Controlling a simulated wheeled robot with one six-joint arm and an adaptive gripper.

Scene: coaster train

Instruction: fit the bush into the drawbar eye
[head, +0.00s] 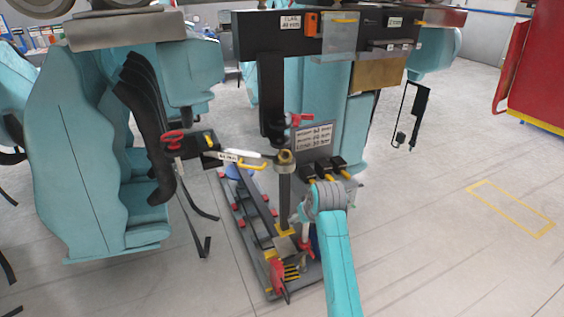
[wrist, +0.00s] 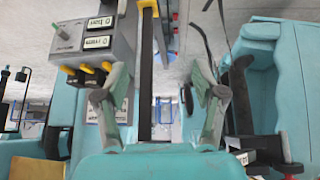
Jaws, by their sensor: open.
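The drawbar (head: 240,156) is a pale bar with a white label, reaching right from the left-hand train car. At its right end, a brass-coloured round piece (head: 284,157), which looks like the bush, shows at the eye above a dark upright post (head: 285,200). I cannot tell how deep it sits or separate it clearly from the eye. My gripper (wrist: 160,85) is open in the wrist view, with nothing seen held between its fingers. In the head view my wrist is right of and below the eye, and the fingers are mostly hidden.
A grey control box (wrist: 88,48) with yellow-tipped levers is close left of my gripper in the wrist view. A dark bar (wrist: 146,75) runs between the fingers there. Teal seats (head: 95,150) stand left. A low grey base (head: 255,250) holds several parts. Floor at right is open.

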